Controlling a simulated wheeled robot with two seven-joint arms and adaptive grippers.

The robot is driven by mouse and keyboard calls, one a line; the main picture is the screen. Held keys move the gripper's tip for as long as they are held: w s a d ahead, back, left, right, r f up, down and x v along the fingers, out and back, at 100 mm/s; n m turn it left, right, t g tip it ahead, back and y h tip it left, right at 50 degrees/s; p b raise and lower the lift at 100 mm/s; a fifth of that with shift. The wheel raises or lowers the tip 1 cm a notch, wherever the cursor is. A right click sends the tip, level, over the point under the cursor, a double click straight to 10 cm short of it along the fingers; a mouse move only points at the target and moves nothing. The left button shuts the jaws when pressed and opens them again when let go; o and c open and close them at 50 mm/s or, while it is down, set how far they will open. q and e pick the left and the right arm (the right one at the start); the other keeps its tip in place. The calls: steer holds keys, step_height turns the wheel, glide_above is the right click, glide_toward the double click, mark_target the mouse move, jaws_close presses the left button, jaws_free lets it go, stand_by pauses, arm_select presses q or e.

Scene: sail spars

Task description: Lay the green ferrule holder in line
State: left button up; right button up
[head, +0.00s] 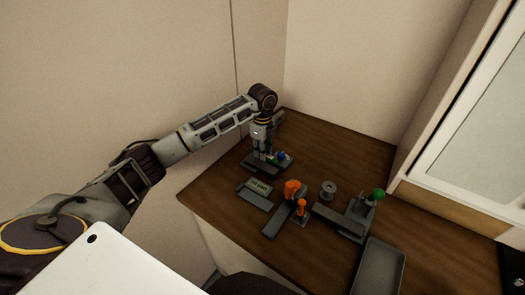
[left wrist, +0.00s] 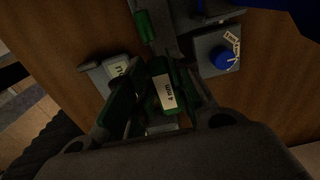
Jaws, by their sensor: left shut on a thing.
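My left gripper (head: 261,151) reaches down at the back left of the table. In the left wrist view its fingers (left wrist: 160,105) are shut on a dark green piece with a white "4 mm" label, which I take for the green ferrule holder (left wrist: 165,88). A smaller green cylinder (left wrist: 145,27) lies just beyond it on a grey fixture. A blue knob (left wrist: 222,58) stands on a grey plate to the right. Whether the held piece touches the fixture below I cannot tell. My right gripper does not show.
A labelled grey block (head: 257,187) lies in front. Orange parts (head: 292,188), a grey spool (head: 328,188) and a stand with a green ball (head: 378,193) are to the right. A grey tray (head: 366,282) is at the front right. The table's back right is clear.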

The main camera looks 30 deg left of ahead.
mark_target(262, 167)
arm_select(q)
steer(key=shift+f, duration=0.15)
steer(key=shift+f+b, duration=1.05)
steer(key=shift+f, duration=0.6)
steer(key=shift+f, duration=0.1)
steer(key=shift+f+b, duration=0.55)
steer(key=shift+f, duration=0.55)
stand_by(0.5)
steer(key=o, duration=0.9)
steer(key=shift+o, duration=0.2)
